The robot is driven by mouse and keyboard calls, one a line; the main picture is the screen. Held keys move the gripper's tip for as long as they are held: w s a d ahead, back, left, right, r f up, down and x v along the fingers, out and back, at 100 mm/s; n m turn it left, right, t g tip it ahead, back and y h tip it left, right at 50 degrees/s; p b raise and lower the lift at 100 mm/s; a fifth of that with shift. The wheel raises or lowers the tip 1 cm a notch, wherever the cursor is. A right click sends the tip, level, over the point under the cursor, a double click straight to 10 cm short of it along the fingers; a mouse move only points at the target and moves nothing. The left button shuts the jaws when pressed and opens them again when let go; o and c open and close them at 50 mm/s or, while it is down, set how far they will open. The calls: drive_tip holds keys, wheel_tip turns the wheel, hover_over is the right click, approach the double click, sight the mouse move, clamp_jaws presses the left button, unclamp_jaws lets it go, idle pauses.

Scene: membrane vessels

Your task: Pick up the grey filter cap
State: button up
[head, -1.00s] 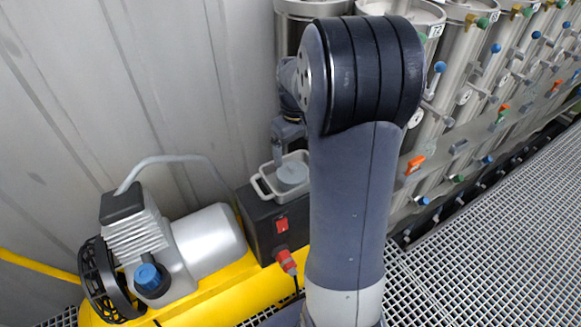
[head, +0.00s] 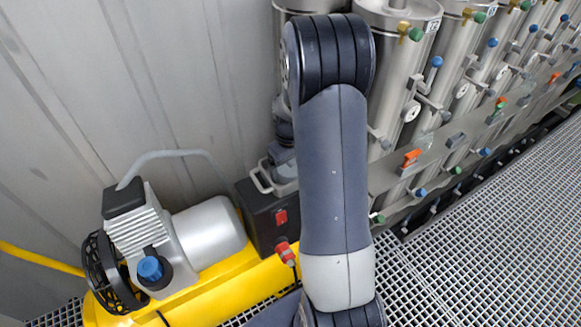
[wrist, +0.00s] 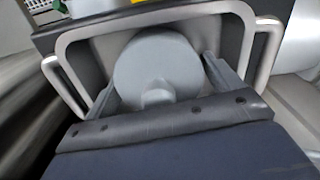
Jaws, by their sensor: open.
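The grey filter cap (wrist: 157,62) is a round disc with a small raised knob on its near side. In the wrist view it lies in a pale grey tray (wrist: 205,10) with a looped handle at each side. My gripper (wrist: 160,78) is open, with one finger at the left and one at the right of the cap. I cannot tell whether either finger touches it. In the head view the tray (head: 262,180) sits on a black box, and my arm hides most of the tray, the cap and the fingertips.
The black box (head: 257,222) has a red switch and a red plug. A compressor with a silver motor (head: 208,235) stands left of it on a yellow tank (head: 215,300). Steel vessels (head: 405,75) with valves line the right. A ribbed wall is behind; grating floor lies right.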

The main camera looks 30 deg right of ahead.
drive_tip(key=c, duration=0.7)
drive_tip(key=shift+c, duration=0.2)
drive_tip(key=shift+r, duration=0.15)
